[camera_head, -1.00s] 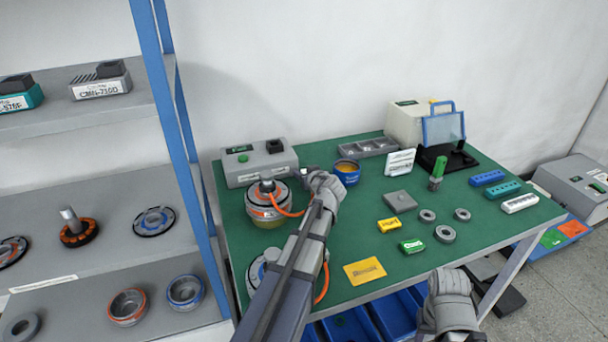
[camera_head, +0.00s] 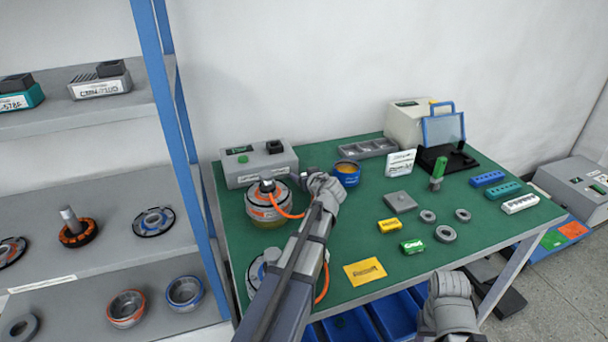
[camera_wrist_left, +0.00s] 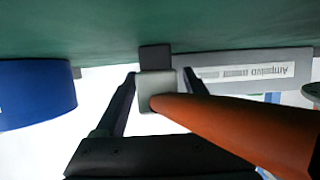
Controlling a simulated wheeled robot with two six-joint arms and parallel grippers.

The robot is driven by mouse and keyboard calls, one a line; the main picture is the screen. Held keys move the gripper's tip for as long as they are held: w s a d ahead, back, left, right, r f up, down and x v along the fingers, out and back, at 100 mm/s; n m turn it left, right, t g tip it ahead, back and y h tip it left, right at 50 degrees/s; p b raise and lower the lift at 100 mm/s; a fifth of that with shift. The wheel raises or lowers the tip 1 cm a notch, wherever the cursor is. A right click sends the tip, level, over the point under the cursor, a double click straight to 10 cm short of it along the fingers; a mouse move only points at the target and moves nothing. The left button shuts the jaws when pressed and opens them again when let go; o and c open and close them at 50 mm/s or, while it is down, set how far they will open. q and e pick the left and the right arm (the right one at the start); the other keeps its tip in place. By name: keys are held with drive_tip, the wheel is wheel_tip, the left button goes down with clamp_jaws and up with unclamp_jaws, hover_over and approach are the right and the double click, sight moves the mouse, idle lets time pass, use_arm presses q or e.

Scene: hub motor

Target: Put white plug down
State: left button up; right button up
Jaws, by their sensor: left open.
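The white plug (camera_wrist_left: 156,90) shows in the left wrist view as a pale grey-white block with a dark end against the green table surface. Its orange cable (camera_wrist_left: 235,125) crosses the lower right there. My left gripper (camera_wrist_left: 160,84) is open, with one finger on each side of the plug. In the head view the left gripper (camera_head: 311,174) is low over the table, between the motor and the blue cup, and hides most of the plug. The orange cable (camera_head: 286,213) runs from the hub motor (camera_head: 267,202) to it. My right gripper (camera_head: 449,300) is at the lower right, its fingers not clear.
A grey tester box (camera_head: 260,163) stands behind the gripper. The blue cup (camera_head: 347,173) is close on its right. A second motor (camera_head: 262,268) is partly behind my left arm. The green table (camera_head: 350,228) has bare room right of my left forearm.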

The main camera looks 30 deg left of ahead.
use_arm(q)
drive_tip(key=shift+s+r+p, duration=0.15)
drive_tip(key=shift+r+p, duration=0.2)
drive_tip(key=shift+p, duration=0.15)
drive_tip(key=p+v, duration=0.4)
drive_tip(key=v, duration=0.7)
drive_tip(key=shift+r, duration=0.1)
drive_tip(key=shift+s+d+r, duration=0.1)
drive_tip(key=shift+s+d, duration=0.05)
drive_tip(key=shift+d, duration=0.25)
